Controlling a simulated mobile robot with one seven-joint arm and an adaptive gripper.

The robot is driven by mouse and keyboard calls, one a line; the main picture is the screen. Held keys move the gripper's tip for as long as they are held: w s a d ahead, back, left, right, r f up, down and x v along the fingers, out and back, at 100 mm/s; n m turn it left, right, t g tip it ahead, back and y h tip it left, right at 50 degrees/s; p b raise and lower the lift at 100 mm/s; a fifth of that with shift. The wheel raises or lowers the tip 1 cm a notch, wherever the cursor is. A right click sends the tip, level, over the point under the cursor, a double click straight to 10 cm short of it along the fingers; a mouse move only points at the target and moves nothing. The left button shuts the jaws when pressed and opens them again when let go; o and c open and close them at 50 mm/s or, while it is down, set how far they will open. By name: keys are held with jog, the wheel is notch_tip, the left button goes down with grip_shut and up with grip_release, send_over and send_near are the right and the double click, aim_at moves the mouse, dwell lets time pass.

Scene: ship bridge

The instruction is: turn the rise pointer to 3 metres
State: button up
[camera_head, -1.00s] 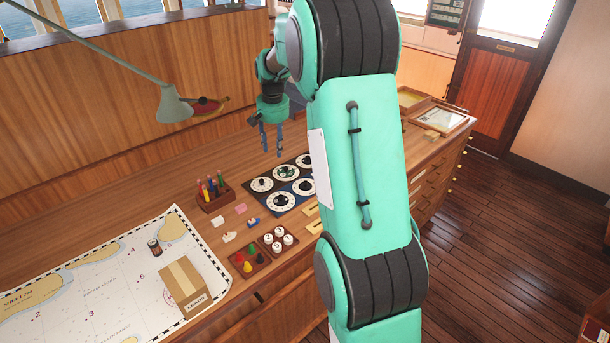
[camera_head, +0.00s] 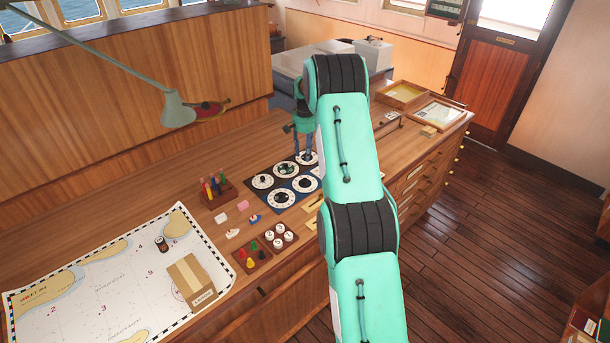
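A dark panel (camera_head: 293,193) on the wooden counter carries several round white dials with dark knobs or pointers. The dial labels are too small to read, so I cannot tell which one is the rise dial. My gripper (camera_head: 304,153) points down over the far right dial (camera_head: 307,158) of the back row. Its two fingers look apart, with the tips at or just above that dial. I cannot tell whether they touch its pointer. The back left dial (camera_head: 263,181), back middle dial (camera_head: 285,168) and front left dial (camera_head: 281,197) are clear. My arm hides the panel's right end.
A chart (camera_head: 95,295) with a box (camera_head: 191,280) covers the near left. A lamp (camera_head: 177,110) hangs above.

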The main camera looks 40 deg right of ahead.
aim_at(305, 179)
jog(key=shift+f, duration=0.1)
dwell(0.3)
notch_tip(305, 179, down, 14)
jog(key=shift+r+p, duration=0.15)
jog(key=shift+p, duration=0.4)
dwell(0.4)
grip_shut()
